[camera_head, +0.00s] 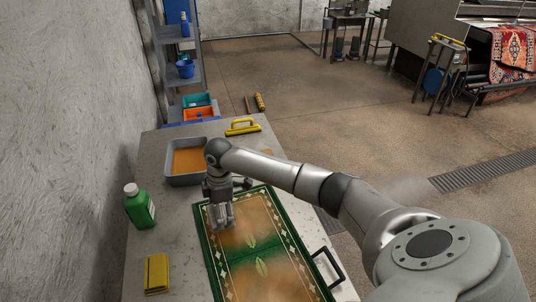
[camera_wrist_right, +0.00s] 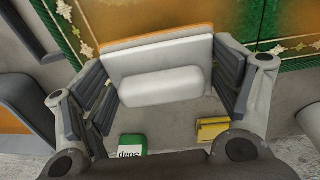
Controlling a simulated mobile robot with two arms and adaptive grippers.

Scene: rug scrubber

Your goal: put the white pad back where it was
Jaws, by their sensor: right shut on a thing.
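In the head view the gripper mostly hides the pad. I cannot tell whether the pad touches the rug. My left gripper is not in view.
A grey tray (camera_head: 170,180) of orange-brown liquid stands behind the rug, and a yellow-handled tool (camera_head: 242,127) lies farther back. Bare table (camera_head: 175,235) shows between.

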